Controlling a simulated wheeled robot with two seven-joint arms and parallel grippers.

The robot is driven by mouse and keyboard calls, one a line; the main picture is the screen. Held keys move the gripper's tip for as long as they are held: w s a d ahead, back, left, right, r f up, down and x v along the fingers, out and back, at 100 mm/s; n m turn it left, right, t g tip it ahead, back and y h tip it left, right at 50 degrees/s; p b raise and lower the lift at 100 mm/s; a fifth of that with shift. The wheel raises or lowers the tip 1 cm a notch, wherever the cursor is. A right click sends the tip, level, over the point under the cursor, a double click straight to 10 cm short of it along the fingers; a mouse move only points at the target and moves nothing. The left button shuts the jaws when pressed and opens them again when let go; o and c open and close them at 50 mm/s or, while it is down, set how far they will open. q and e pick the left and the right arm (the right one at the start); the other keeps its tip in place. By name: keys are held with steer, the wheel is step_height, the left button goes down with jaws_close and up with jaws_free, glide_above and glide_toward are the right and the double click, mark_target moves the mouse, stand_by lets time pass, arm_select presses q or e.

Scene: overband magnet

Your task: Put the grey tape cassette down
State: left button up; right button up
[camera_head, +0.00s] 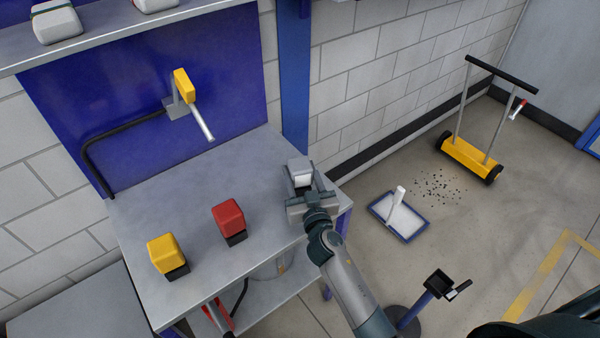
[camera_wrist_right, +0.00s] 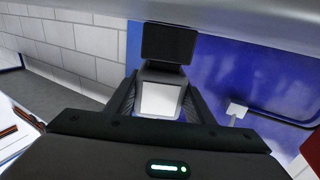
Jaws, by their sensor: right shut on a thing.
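The grey tape cassette (camera_head: 300,169) is a pale grey block with a dark part, at the right end of the metal bench (camera_head: 190,205). My right gripper (camera_head: 303,188) is shut on it. In the right wrist view the cassette (camera_wrist_right: 160,99) sits between the two fingers, with its black part (camera_wrist_right: 168,42) beyond them. I cannot tell whether it touches the bench top or hangs just above it. My left gripper is not in view.
A red cassette (camera_head: 228,217) and a yellow cassette (camera_head: 166,256) stand on the bench to the left. A yellow-handled lever (camera_head: 184,88) sticks out from the blue back panel (camera_head: 120,90). A shelf (camera_head: 110,35) overhangs the bench.

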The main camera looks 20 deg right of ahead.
stand_by(0.4)
steer(key=o, duration=1.2)
steer(key=shift+f, duration=0.1)
